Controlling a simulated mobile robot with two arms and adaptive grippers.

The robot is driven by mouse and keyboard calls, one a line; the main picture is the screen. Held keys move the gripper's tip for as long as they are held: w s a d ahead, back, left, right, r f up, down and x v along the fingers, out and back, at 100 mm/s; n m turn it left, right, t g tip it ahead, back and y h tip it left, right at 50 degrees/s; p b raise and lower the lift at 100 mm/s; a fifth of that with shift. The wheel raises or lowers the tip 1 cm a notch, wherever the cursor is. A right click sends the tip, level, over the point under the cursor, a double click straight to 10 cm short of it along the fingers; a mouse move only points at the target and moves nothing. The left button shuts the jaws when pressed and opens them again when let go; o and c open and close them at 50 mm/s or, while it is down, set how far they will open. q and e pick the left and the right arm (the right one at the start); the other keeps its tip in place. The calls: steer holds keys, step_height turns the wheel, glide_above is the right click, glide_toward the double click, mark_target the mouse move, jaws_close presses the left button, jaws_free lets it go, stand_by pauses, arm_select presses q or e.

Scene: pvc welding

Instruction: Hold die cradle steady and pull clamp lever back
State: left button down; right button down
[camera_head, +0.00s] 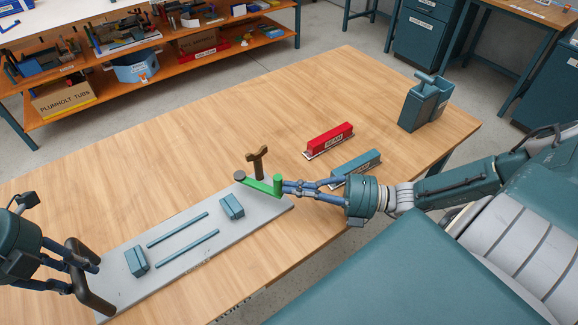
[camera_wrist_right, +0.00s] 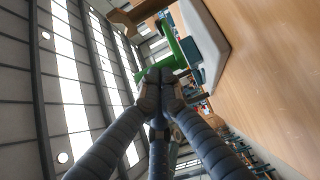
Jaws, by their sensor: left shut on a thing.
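The die cradle is a long grey plate (camera_head: 185,262) on the wooden table, with two blue-grey blocks and two thin rails on it. At its right end is the green clamp lever (camera_head: 262,186) with an upright green grip, beside a brown T-shaped post (camera_head: 258,160). The lever shows in the right wrist view too (camera_wrist_right: 188,50). My left gripper (camera_head: 78,268) is shut on the dark handle (camera_head: 90,292) at the plate's left end. My right gripper (camera_head: 287,188) has its fingertips at the lever's green grip; whether they clamp it is unclear.
A red block (camera_head: 330,138) and a teal block (camera_head: 357,166) lie on the table behind my right gripper. A teal bin (camera_head: 424,105) stands near the table's right corner. The table behind the plate is clear. A shelf with boxes stands beyond.

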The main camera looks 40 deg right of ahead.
steer(key=shift+w+d, duration=0.25)
steer(key=shift+d, duration=0.1)
steer(key=shift+s+a, duration=0.1)
stand_by(1.3)
